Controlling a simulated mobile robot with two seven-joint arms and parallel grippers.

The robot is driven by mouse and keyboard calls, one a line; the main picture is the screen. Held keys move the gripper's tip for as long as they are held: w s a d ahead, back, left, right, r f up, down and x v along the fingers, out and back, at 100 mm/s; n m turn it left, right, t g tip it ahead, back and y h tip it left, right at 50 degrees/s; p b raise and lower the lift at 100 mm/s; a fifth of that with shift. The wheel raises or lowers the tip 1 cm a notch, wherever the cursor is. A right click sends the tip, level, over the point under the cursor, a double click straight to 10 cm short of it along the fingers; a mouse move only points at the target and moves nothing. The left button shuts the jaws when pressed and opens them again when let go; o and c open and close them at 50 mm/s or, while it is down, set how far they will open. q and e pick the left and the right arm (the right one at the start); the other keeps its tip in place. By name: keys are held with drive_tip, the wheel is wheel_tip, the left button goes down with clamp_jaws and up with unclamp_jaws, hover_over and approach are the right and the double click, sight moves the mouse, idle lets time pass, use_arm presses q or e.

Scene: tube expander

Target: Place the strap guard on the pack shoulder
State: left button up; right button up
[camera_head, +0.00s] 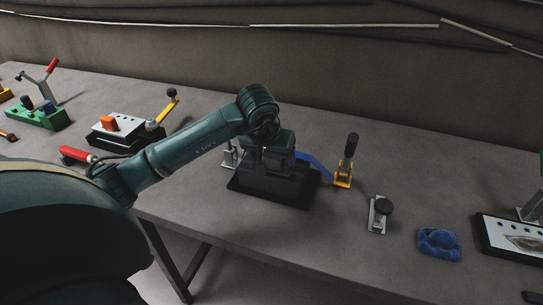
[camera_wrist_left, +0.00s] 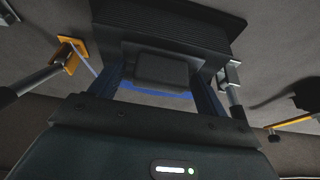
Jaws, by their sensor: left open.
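My left gripper (camera_head: 275,150) reaches over a dark block-like fixture (camera_head: 270,190) at mid-table and points down at it. In the left wrist view its fingers (camera_wrist_left: 160,72) are apart, one on each side of a small dark block (camera_wrist_left: 160,68) standing before a ribbed dark body (camera_wrist_left: 170,25). I cannot tell whether they touch it. A blue strip (camera_wrist_left: 158,93) crosses below the block. A blue piece (camera_head: 315,163) also sticks out right of the fixture in the head view. Which part is the strap guard or the pack shoulder is not clear. My right gripper is not in view.
A yellow-based clamp (camera_head: 343,180) stands close right of the fixture. A small black-knobbed clamp (camera_head: 380,213) and a blue moulded part (camera_head: 438,243) are farther right. A white-topped fixture (camera_head: 122,130) with an orange block is at left. Table between them is bare.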

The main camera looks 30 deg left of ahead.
use_arm(q)
drive_tip(key=shift+r, duration=0.45)
drive_tip(key=v, duration=1.1)
drive_tip(key=shift+s, duration=0.3)
drive_tip(key=shift+d+r, duration=0.1)
